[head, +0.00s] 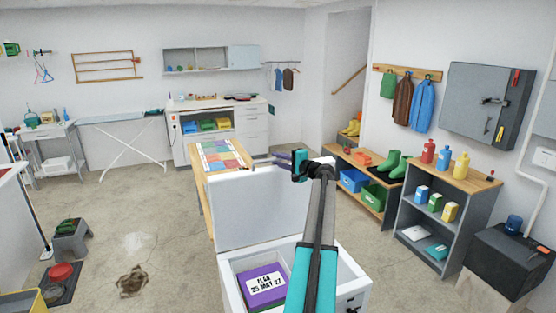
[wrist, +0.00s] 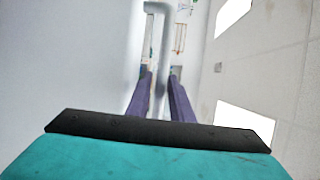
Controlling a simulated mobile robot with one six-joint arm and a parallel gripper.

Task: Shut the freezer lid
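The white chest freezer (head: 352,287) stands low in front of me in the head view. Its lid (head: 250,212) is up, close to vertical, with its pale inner side facing me. My arm crosses over the freezer and hides part of its right side and of the lid. My gripper (head: 268,159) is near the lid's top edge, with its fingers pointing left. In the wrist view its purple fingers (wrist: 160,92) are apart; a pale grey strip shows between them, and I cannot tell whether it is near them or far behind.
A purple labelled box (head: 263,287) lies inside the freezer. A table with a colourful top (head: 222,157) stands behind the lid. Shelves with bottles (head: 450,190) and a dark box (head: 510,258) stand at the right. Open floor (head: 165,225) lies to the left.

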